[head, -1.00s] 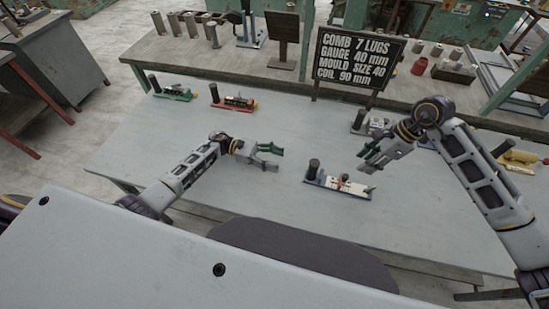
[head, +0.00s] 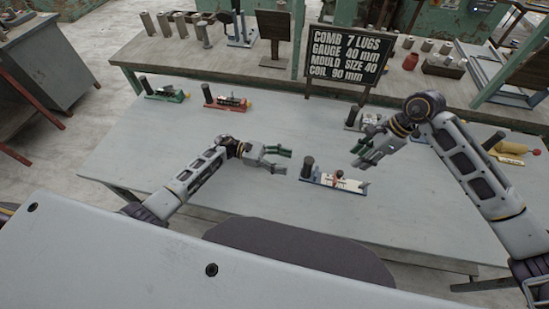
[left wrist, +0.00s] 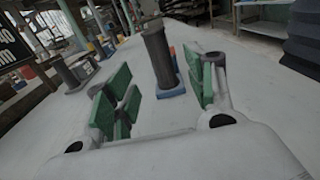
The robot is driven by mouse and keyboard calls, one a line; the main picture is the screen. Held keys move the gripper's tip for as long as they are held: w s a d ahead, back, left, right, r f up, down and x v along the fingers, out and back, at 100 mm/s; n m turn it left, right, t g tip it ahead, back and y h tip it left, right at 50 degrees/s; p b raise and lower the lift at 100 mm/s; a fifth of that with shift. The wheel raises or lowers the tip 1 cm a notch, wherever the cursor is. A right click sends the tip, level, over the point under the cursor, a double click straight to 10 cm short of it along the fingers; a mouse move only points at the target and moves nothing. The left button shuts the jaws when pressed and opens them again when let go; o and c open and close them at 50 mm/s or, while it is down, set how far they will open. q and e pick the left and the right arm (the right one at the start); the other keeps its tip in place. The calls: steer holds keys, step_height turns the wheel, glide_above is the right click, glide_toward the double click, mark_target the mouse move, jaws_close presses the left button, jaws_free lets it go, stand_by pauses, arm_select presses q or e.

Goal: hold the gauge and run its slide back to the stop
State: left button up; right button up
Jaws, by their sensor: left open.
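The gauge (head: 322,181) lies on the table between my grippers. It has a blue base, a dark upright post (head: 308,164) at its left end, a pale top and a small red-brown piece (head: 339,175), perhaps the slide. My left gripper (head: 287,162) is open and empty, just left of the post and apart from it. In the left wrist view the post (left wrist: 160,57) and blue base (left wrist: 172,89) show ahead, between the green fingers; the rest of the gauge is mostly hidden behind the post. My right gripper (head: 357,157) looks open and empty, above the gauge's right end.
A green-based fixture (head: 166,94) and a red-based one (head: 226,104) stand at the back left of the table. A grey fixture (head: 364,120) is behind my right gripper and a yellow one (head: 512,147) at far right. A dark sign (head: 353,57) stands behind. The table's left part is clear.

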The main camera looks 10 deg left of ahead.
mark_target(307, 166)
arm_select(q)
steer(key=shift+s+d, duration=0.1)
steer(key=shift+d, duration=4.3)
